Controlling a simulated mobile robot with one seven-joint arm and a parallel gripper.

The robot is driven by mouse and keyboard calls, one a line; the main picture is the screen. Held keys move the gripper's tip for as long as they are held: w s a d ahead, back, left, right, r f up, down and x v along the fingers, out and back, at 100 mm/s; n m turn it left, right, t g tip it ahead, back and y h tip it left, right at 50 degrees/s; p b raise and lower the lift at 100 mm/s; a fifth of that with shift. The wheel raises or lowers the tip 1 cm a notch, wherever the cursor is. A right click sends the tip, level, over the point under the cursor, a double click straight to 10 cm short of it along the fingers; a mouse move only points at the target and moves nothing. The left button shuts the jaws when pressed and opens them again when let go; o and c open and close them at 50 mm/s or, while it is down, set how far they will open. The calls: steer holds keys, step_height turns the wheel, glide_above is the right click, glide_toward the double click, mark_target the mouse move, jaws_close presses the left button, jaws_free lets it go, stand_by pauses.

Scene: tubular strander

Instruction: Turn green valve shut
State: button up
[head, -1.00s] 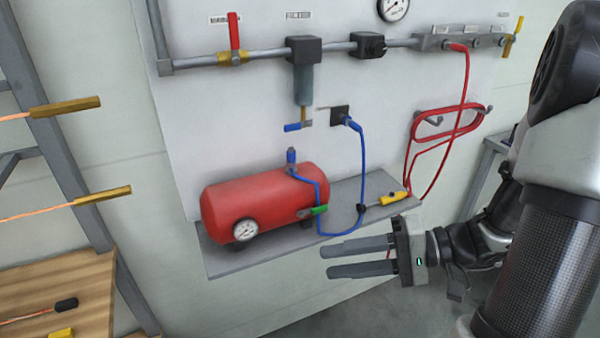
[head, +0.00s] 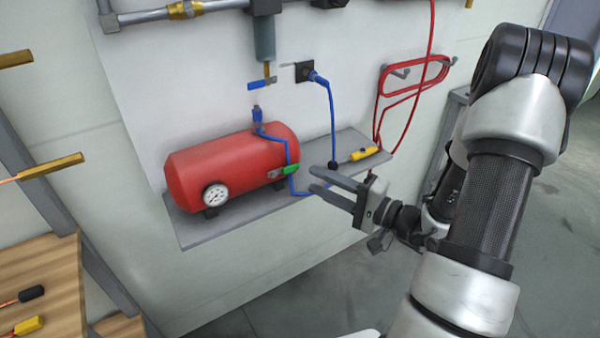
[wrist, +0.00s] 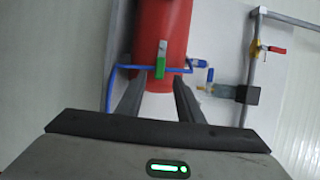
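The green valve (head: 290,169) is a small green lever on a metal stem at the right end of the red tank (head: 220,165). In the wrist view the green valve (wrist: 161,68) stands out from the end of the red tank (wrist: 165,22), ahead of and between my fingertips. My gripper (head: 322,180) is open and empty, just right of the green lever in the head view, its fingers pointing left toward it. In the wrist view my gripper (wrist: 159,82) shows both fingers apart. I see no contact with the lever.
The tank stands on a grey shelf (head: 208,232). A blue hose (head: 333,120) loops down close to my fingers. A yellow-handled tool (head: 364,154) lies on the shelf. A red hose (head: 418,88) hangs at right. A blue lever (head: 262,85) is above. Space before the shelf is free.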

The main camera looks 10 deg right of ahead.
mark_target(292, 169)
steer(key=x, duration=0.6)
steer(key=shift+w, duration=0.1)
steer(key=shift+c, duration=0.6)
jaws_close()
